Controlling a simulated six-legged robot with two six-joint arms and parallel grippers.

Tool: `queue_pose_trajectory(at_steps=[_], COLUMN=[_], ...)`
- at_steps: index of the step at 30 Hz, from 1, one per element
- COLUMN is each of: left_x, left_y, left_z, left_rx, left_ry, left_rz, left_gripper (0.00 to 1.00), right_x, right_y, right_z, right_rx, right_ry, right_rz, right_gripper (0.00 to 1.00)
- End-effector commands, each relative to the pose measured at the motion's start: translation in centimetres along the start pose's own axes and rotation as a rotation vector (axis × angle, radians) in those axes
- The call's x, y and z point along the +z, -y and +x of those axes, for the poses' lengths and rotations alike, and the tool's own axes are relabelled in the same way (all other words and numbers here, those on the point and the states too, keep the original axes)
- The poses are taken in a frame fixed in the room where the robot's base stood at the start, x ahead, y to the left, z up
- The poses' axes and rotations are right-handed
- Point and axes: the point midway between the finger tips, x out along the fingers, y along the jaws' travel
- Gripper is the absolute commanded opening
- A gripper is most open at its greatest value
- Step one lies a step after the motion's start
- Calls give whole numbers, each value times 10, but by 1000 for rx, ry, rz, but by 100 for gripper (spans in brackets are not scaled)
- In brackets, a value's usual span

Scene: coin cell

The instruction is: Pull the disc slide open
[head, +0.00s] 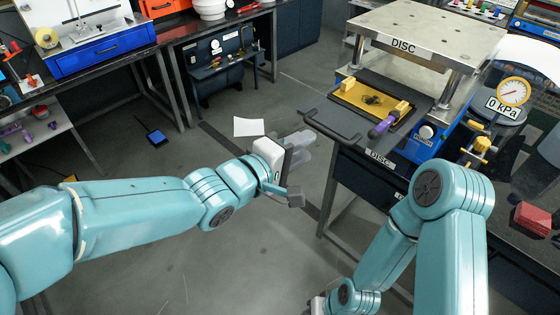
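The disc slide is a dark tray (415,99) with a gold plate (352,99) on it, in front of the press stand marked DISC (404,43). Its black bar handle (330,127) sticks out at the bench's front edge. I cannot tell how far the slide is drawn out. My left gripper (296,170) is open and empty, below and left of the handle, apart from it. Its fingers are spread. My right arm reaches down in front of the bench; only a white bit of its gripper shows at the bottom edge, its fingers out of frame.
A purple-handled part (382,126) lies at the tray's front. A blue unit with a white knob (426,132), a pressure gauge (513,92) and a red block (532,218) are to the right.

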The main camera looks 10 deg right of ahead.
Motion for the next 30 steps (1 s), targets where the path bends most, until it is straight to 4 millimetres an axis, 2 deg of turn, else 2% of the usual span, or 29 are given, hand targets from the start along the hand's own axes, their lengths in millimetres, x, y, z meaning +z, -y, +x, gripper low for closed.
queue_pose_trajectory(at_steps=[3, 9, 14, 27, 30], left_x=[-1, 0, 1, 0, -10], left_y=[-1, -1, 0, 0, 7], left_z=[-29, -58, -65, -65, -66], left_rx=[2, 0, -1, -1, -13], left_ry=[-2, -1, 1, 0, -19], left_rz=[1, 1, 0, 0, -14], left_gripper=[37, 37, 37, 37, 37], right_x=[0, 0, 0, 0, 0], right_y=[-1, 0, 0, 0, 0], right_z=[2, 1, 0, 0, 1], right_rx=[0, 0, 0, 0, 0], right_ry=[0, 0, 0, 0, 0], right_rz=[0, 0, 0, 0, 0], right_gripper=[43, 43, 43, 43, 43])
